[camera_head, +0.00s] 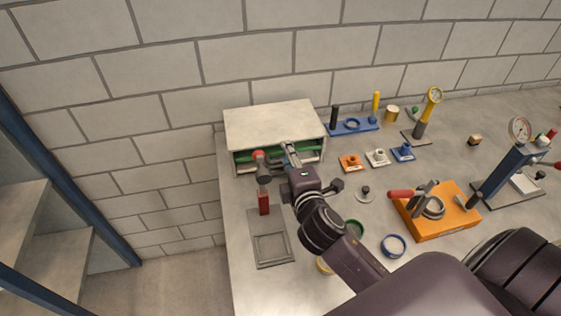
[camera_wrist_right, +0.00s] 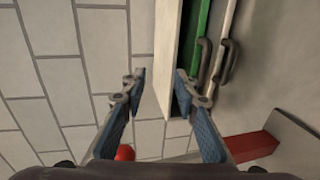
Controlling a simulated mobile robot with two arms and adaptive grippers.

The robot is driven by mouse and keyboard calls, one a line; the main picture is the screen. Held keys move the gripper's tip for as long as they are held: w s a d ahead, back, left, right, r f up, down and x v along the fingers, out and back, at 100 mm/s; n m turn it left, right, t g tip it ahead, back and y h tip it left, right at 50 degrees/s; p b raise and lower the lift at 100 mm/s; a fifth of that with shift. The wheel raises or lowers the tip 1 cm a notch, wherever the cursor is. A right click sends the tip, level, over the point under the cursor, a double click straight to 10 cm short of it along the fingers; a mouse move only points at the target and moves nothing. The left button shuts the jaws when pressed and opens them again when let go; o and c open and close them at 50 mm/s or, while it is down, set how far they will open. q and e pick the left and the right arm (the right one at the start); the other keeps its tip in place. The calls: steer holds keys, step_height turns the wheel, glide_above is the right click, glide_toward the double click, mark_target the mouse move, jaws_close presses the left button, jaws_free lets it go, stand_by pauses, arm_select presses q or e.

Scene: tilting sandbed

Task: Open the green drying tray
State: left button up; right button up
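The green drying tray (camera_head: 244,156) sits in the upper part of the opening of a white cabinet (camera_head: 268,121) on the bench. My right gripper (camera_head: 289,149) is in front of the opening, towards its right side, and hides part of the tray. In the right wrist view my right gripper (camera_wrist_right: 160,82) is open with nothing between its fingers. There the green tray (camera_wrist_right: 202,30) and its dark handle (camera_wrist_right: 203,60) lie just beyond the right finger, outside the finger gap. Contact cannot be told. My left gripper is not in view.
A red block-like piece (camera_head: 264,203) and a grey flat tray (camera_head: 270,247) lie before the cabinet. A pale front with another handle (camera_wrist_right: 226,62) is beside the green tray. An orange fixture (camera_head: 437,213) and several small parts occupy the bench to the right.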

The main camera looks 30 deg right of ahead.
step_height(320, 180, down, 3)
steer(key=b, duration=0.8)
glide_toward(281, 161)
steer(key=x, duration=0.2)
steer(key=shift+w+d+f, duration=0.2)
steer(key=shift+w+f, duration=0.05)
steer(key=shift+f, duration=0.1)
steer(key=shift+w+d, duration=0.1)
steer(key=shift+w, duration=0.35)
steer(key=p+x, duration=0.1)
steer(key=x, duration=0.6)
steer(key=shift+p, duration=0.3)
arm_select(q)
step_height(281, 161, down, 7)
arm_select(e)
steer(key=shift+s, duration=0.1)
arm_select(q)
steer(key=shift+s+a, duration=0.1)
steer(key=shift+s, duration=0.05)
arm_select(e)
jaws_close()
